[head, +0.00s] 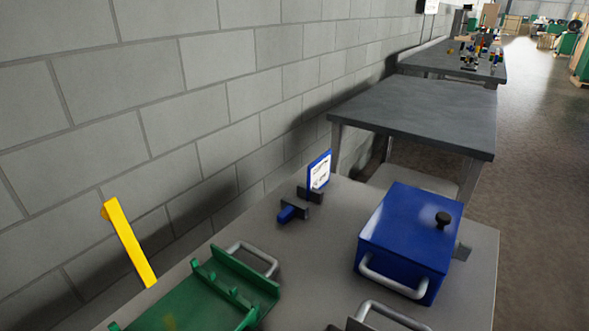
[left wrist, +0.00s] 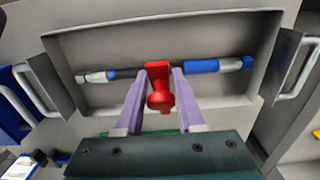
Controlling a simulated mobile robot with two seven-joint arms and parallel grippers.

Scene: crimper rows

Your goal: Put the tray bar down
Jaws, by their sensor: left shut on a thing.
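In the left wrist view, my left gripper (left wrist: 160,95) has its two purple fingers closed on a red knobbed piece (left wrist: 159,101), which looks like a tray bar seen end-on. It is over the open grey tray (left wrist: 95,45). A long blue and silver tool (left wrist: 201,67) lies crosswise in that tray, its middle hidden behind the red piece. I cannot tell whether the red piece touches the tool or tray. In the head view, a yellow bar (head: 130,245) stands tilted above the green tray (head: 245,271). My grippers do not show in the head view.
A blue lidded box (head: 410,235) with a black knob stands on the right of the grey table (head: 478,262). A blue-framed sign (head: 319,172) stands at the back beside a small dark-and-blue holder (head: 292,211). The block wall (head: 150,95) runs along the left.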

